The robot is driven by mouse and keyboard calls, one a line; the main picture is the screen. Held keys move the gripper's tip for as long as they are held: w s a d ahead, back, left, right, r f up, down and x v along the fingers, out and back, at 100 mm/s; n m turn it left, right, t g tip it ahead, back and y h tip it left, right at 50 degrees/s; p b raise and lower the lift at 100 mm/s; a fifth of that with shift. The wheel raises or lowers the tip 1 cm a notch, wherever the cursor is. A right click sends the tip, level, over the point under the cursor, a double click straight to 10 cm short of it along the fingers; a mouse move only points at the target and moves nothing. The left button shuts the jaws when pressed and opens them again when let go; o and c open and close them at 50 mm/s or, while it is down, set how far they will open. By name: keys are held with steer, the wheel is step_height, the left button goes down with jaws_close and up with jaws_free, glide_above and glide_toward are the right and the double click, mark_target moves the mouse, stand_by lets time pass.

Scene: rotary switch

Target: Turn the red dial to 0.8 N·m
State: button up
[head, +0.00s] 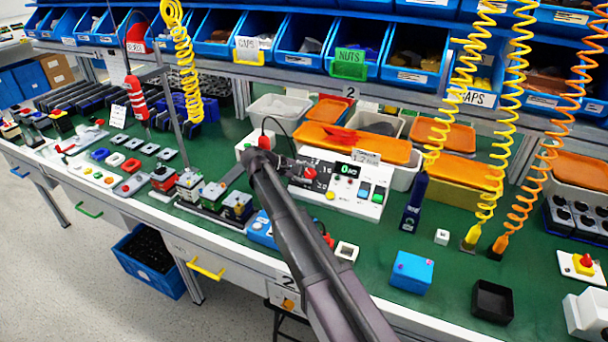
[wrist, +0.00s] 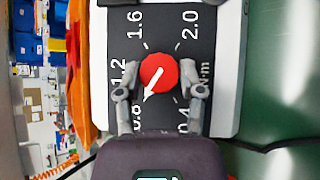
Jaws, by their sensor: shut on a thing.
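The red dial (wrist: 165,62) sits on a black scale plate (wrist: 160,28) marked 0.4, 0.8, 1.2, 1.6, 2.0 and N·m. Its white pointer slants down-left in the wrist view, towards the 0.8 mark. My gripper (wrist: 159,75) has one finger on each side of the dial and is shut on it. The lower part of the 0.8 label is cut off by my gripper's body. In the head view the dial (head: 310,172) shows small beside my gripper on a white control box (head: 371,208).
The control box has a small dark display (head: 347,170) and coloured buttons. Orange trays (head: 385,147) stand behind it. A dark blue bottle (head: 414,204) and a light blue box (head: 411,271) are to its right. Coiled hoses (head: 507,130) hang at the right.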

steer(key=shift+w+d+r, duration=0.1)
steer(key=shift+w, duration=0.1)
steer(key=o, duration=1.2)
steer(key=shift+c, duration=0.2)
steer(key=shift+s, duration=0.15)
